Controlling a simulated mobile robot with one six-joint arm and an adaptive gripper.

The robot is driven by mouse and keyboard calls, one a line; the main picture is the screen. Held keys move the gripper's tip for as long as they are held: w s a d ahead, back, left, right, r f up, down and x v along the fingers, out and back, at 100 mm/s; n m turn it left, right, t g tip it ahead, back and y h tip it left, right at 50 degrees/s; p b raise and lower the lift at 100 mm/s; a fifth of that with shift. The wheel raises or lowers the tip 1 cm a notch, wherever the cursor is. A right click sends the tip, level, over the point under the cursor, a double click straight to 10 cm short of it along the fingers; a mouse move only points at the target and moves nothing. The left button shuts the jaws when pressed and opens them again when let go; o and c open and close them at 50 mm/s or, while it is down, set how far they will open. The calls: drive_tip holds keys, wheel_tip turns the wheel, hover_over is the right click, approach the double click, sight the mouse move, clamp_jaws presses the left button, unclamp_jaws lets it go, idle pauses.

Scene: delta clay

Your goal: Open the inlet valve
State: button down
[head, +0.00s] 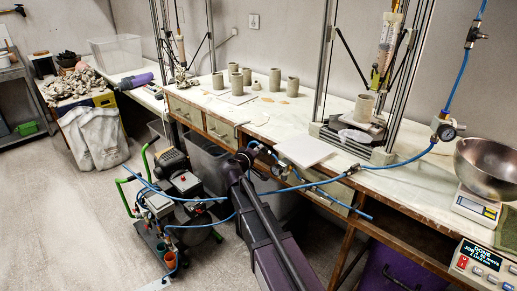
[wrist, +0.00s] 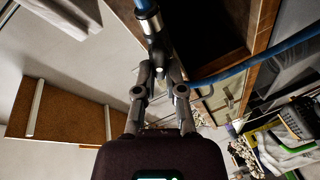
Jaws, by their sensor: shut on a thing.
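My gripper (wrist: 160,75) has its two grey fingers drawn close together on a small grey metal part, apparently the handle of the inlet valve. The valve's silver metal fitting (wrist: 154,26) sits just beyond the fingertips, with a blue hose (wrist: 146,5) running into it. In the head view the valve (head: 281,170) is on the blue line at the front edge of the bench. My gripper (head: 266,154) is at it there, small and partly hidden by my wrist. The exact angle of the handle cannot be told.
A white board (head: 304,150) lies on the bench close behind the valve. A pump cart (head: 178,195) with hoses stands on the floor at left. Clay cylinders (head: 293,86) stand further back.

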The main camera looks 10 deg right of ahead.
drive_tip(key=shift+n+p, duration=0.3)
drive_tip(key=shift+n, duration=1)
drive_tip(key=shift+f+g+y, duration=0.1)
drive_tip(key=shift+g+y, duration=0.2)
drive_tip(key=c, duration=0.7)
unclamp_jaws()
drive_tip(key=shift+m, duration=0.3)
drive_tip(key=s+a+m+h+b, duration=0.1)
drive_tip(key=s+a+m, duration=0.2)
drive_tip(key=m, duration=0.3)
drive_tip(key=s+a+m+h+b, duration=0.1)
drive_tip(key=s+a+m+h, duration=0.1)
drive_tip(key=m, duration=0.3)
drive_tip(key=s+a+m+g+h+b, duration=0.1)
drive_tip(key=s+a+m, duration=0.3)
drive_tip(key=a+m, duration=0.1)
drive_tip(key=shift+s+r+m+h, duration=0.1)
drive_tip(key=shift+r+m+h, duration=0.25)
drive_tip(key=shift+m, duration=0.45)
